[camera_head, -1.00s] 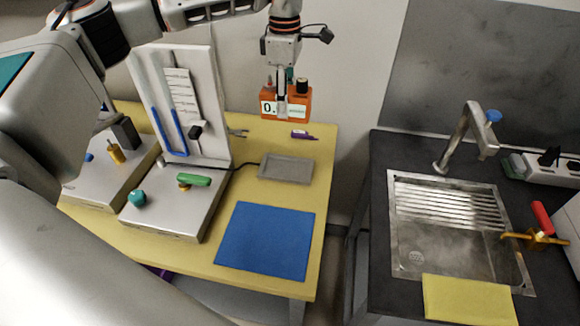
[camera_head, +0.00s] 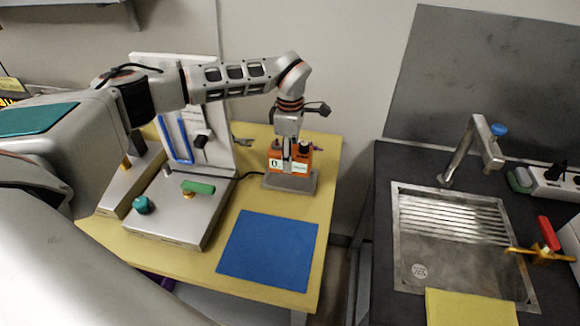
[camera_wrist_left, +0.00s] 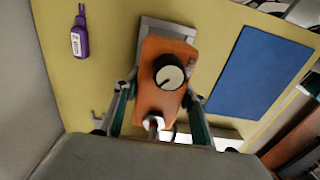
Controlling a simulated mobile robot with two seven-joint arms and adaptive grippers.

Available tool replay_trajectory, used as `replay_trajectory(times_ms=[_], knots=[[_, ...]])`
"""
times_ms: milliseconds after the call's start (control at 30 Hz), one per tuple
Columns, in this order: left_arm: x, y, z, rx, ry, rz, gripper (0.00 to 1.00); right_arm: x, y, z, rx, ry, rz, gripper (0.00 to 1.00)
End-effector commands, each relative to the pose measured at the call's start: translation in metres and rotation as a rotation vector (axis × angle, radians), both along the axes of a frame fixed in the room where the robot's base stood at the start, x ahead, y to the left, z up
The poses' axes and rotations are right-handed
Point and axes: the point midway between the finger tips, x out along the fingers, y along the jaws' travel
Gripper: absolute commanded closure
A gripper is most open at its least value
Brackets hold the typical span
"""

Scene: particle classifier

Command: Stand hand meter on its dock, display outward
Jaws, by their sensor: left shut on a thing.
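The orange hand meter (camera_head: 301,158) is upright in my left gripper (camera_head: 288,160), its pale display facing the head camera. It is over the grey dock (camera_head: 290,182), with its lower edge at or just above the dock; I cannot tell whether they touch. In the left wrist view the meter's top (camera_wrist_left: 155,105) shows a black knob, and my left gripper's fingers (camera_wrist_left: 158,112) close on its two sides. The dock (camera_wrist_left: 170,28) shows partly beyond the meter. My right gripper is not in view.
A blue mat (camera_head: 268,250) lies in front of the dock on the yellow table. A grey apparatus with a green handle (camera_head: 198,187) stands to the left, with a cable leading to the dock. A purple bottle (camera_wrist_left: 79,35) lies near. A sink (camera_head: 450,240) is at right.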

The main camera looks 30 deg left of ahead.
Motion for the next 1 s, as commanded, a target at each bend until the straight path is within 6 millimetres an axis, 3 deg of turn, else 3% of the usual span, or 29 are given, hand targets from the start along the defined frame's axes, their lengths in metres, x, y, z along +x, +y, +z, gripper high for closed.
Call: replay_trajectory(times_ms=[400,767,800,833,867,1000], knots=[[0.000,-0.001,-0.042,-0.001,0.000,0.000,0.92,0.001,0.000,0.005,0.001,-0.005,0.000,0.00],[0.000,0.000,-0.046,-0.001,-0.001,0.000,0.92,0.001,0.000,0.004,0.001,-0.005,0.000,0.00],[0.000,0.000,-0.047,0.000,0.000,0.000,0.54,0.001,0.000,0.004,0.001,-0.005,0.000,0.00],[0.000,0.000,-0.047,0.000,0.000,0.000,0.46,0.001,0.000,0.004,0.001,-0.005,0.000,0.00],[0.000,0.000,-0.047,0.000,0.000,0.000,0.42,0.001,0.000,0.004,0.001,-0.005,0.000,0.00],[0.000,0.000,-0.047,0.000,0.000,0.000,0.42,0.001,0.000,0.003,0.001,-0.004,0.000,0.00]])
